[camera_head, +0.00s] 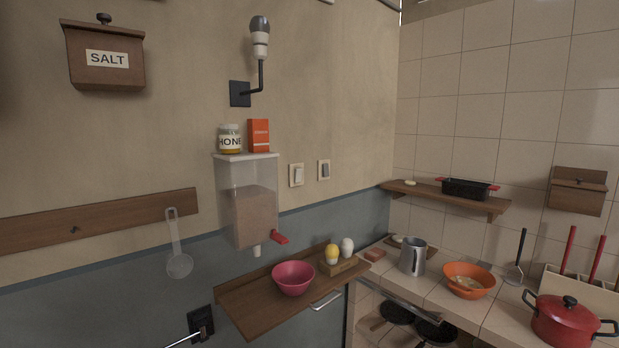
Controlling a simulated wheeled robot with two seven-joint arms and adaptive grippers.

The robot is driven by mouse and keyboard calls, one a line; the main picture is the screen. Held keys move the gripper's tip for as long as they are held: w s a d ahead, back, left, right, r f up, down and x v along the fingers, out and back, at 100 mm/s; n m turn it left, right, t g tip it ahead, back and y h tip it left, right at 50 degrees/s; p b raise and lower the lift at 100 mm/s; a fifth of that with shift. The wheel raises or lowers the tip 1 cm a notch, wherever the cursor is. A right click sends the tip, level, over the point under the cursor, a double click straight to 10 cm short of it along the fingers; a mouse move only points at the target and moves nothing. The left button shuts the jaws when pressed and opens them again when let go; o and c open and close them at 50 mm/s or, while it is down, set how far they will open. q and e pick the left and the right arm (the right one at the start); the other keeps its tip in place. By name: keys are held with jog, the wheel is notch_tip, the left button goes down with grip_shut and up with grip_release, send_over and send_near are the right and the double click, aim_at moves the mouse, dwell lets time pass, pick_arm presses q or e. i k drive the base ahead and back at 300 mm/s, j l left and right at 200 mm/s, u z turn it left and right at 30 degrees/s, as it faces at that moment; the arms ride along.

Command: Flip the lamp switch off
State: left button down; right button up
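A wall lamp (260,42) with a dark bent arm rises from a square black plate on the beige wall. Its bulb shows no clear glow. Two switches are on the wall to the lower right of the lamp. The left switch (297,175) has a light rocker on a cream plate. The right switch (324,170) has a darker grey rocker on a similar plate. The frame does not show which one belongs to the lamp, and their rocker positions are too small to tell. Neither of my grippers is in view.
A clear dispenser (233,207) with a red tap, a honey jar (229,140) and an orange box (259,136) on top is left of the switches. Below is a wooden shelf (245,306) with a pink bowl (293,279). The wall around the switches is clear.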

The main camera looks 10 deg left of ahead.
aim_at(298, 172)
jog(key=i+l+u, duration=0.1)
jog(key=i+l, duration=0.15)
jog(key=l, duration=0.15)
jog(key=i+l+u, duration=0.1)
jog(key=i+l, duration=0.15)
jog(key=l, duration=0.15)
jog(key=i+l+u, duration=0.1)
jog(key=i+l, duration=0.15)
jog(key=l, duration=0.2)
